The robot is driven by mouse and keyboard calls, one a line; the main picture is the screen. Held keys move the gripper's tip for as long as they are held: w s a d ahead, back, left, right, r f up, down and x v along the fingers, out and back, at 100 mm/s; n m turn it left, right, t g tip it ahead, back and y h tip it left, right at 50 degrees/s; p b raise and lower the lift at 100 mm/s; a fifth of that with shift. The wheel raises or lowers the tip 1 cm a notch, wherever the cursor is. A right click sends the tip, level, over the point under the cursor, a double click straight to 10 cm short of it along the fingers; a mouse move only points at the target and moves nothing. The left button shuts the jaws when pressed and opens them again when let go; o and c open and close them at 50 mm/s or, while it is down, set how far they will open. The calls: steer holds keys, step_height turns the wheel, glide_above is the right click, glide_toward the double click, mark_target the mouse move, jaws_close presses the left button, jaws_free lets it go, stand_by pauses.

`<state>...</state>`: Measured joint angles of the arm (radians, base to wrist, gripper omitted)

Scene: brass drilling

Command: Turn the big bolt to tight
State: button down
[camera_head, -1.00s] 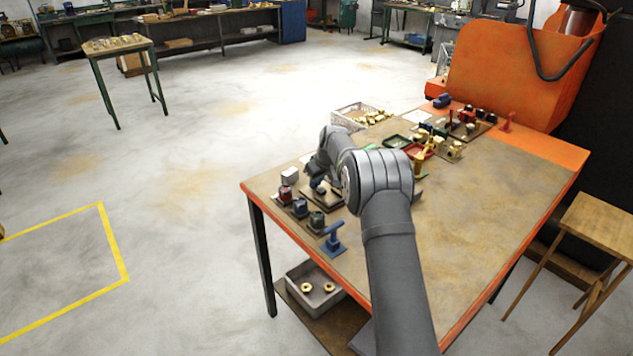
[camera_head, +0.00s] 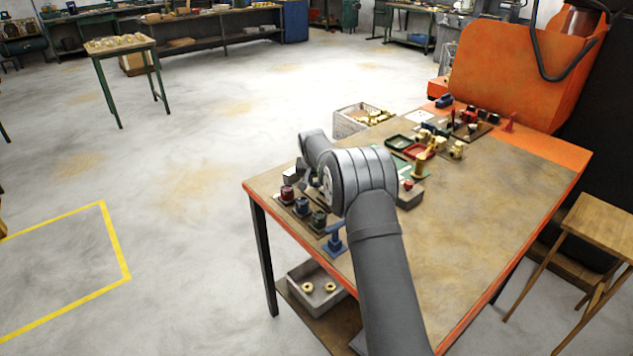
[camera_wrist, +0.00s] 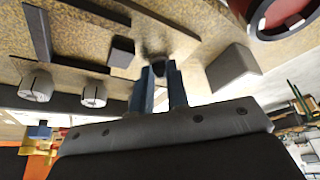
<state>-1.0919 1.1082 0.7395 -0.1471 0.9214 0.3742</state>
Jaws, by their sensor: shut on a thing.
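My gripper (camera_wrist: 159,72) shows in the wrist view with its two blue-grey fingers close together, shut on a small dark part. This looks like the head of the big bolt (camera_wrist: 155,52), though it is blurred and mostly covered by the fingertips. In the head view my forearm and wrist hide the gripper and the bolt, over the near left part of the workbench (camera_head: 480,210).
Two pale round slotted pieces (camera_wrist: 93,93) and a grey block (camera_wrist: 232,68) lie near the fingers. A blue stand (camera_head: 335,241) is at the bench's left edge. A grey box with a red button (camera_head: 409,195) is right of my wrist. The bench's right side is clear.

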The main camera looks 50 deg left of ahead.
steer(key=shift+s+a+f+m+t+h, duration=0.15)
steer(key=shift+m+h, duration=0.1)
steer(key=shift+m, duration=0.5)
steer(key=shift+w+d+m+t+h, duration=0.15)
steer(key=shift+m+h, duration=0.1)
steer(key=shift+m, duration=0.5)
steer(key=shift+s+a, duration=0.1)
steer(key=c, duration=1.4)
jaws_free()
steer(key=v, duration=1.7)
steer(key=shift+s, duration=0.1)
